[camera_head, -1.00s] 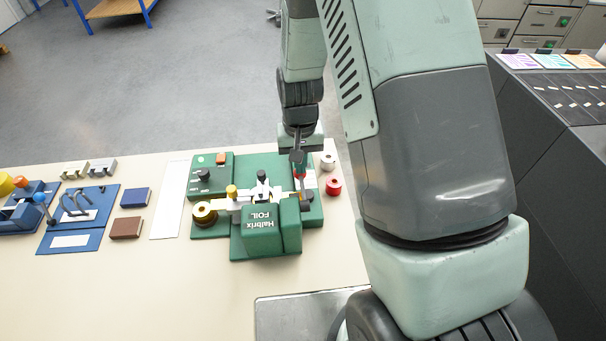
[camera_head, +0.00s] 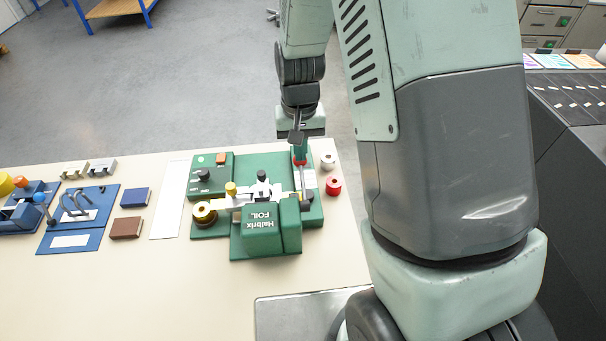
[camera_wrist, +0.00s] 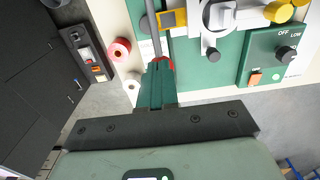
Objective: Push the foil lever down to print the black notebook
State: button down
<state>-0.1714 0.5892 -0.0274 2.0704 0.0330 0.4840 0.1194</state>
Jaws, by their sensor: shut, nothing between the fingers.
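The green foil machine (camera_head: 265,228) stands on the bench, and part of it shows in the wrist view (camera_wrist: 190,60). At its right side is the foil lever, a grey rod (camera_wrist: 151,28) with a red end (camera_wrist: 163,63). My gripper (camera_wrist: 158,66) is shut and empty, its green fingers meeting that red end. They appear to touch it, though the exact contact is unclear. In the head view my gripper (camera_head: 299,159) is at the machine's far right corner. I cannot make out the black notebook; the machine's head may hide it.
A red spool (camera_head: 333,186) and a white spool (camera_head: 327,160) stand just right of the machine. A white strip (camera_head: 169,200), a blue block (camera_head: 135,197) and a brown block (camera_head: 126,228) lie left. The bench front is mostly clear.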

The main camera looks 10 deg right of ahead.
jog(key=shift+s+r, duration=0.1)
jog(key=shift+r, duration=3.1)
notch_tip(320, 180, up, 4)
jog(key=s+d+r+t, duration=0.3)
jog(key=s+r, duration=0.6)
jog(key=r, duration=0.4)
jog(key=s+d+r+t, duration=0.1)
jog(key=s+r, duration=0.1)
jog(key=s, duration=0.4)
jog(key=s+d+r+t, duration=0.1)
jog(key=s+r, duration=0.2)
jog(key=s, duration=0.3)
jog(key=shift+d+t, duration=0.3)
jog(key=shift+d, duration=0.1)
